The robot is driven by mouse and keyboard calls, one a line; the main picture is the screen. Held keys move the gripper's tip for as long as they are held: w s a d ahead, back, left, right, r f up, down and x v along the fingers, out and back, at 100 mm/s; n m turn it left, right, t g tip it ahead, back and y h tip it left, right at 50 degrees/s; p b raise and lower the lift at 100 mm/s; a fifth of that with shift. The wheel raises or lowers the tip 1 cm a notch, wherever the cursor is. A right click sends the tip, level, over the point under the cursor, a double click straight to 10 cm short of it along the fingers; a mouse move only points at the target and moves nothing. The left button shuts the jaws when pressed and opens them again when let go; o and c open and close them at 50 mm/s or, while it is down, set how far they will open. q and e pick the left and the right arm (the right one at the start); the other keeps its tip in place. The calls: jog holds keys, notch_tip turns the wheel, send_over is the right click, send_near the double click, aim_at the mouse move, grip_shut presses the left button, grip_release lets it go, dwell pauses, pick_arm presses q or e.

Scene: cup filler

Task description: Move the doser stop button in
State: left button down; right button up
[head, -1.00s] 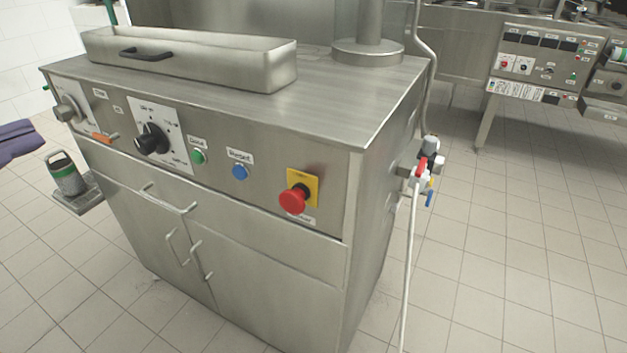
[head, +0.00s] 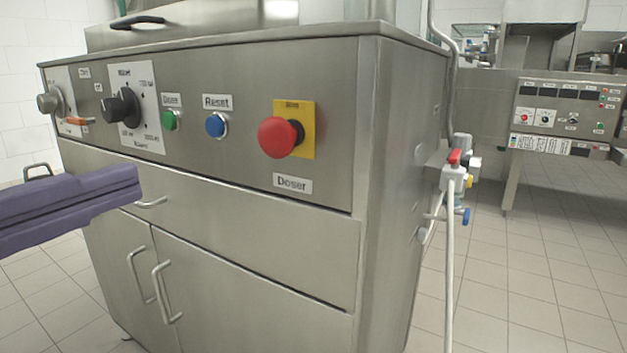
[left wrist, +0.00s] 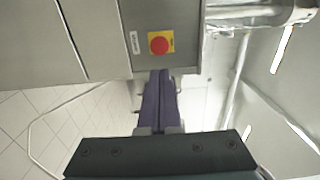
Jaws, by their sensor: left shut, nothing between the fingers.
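The doser stop button (head: 279,137) is a red mushroom knob on a yellow plate (head: 308,129), on the front panel of a steel cabinet, above a label reading "Doser". It stands out from the plate. It also shows in the left wrist view (left wrist: 159,45), just beyond the fingertips. My left gripper (head: 136,183) is purple, comes in from the left, and is lower and left of the button, apart from it. In the left wrist view its fingers (left wrist: 160,75) lie together with nothing between them. My right gripper is not in view.
Left of the button on the panel are a blue reset button (head: 215,125), a green button (head: 169,121) and a black dial (head: 121,107). Drawer and door handles (head: 163,292) stick out below. Valves with a hose (head: 455,175) are at the right side. Floor in front is free.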

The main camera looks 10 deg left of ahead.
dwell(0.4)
pick_arm(q)
jog(key=b, duration=0.2)
send_near(270, 138)
jog(key=x, duration=0.7)
dwell(0.5)
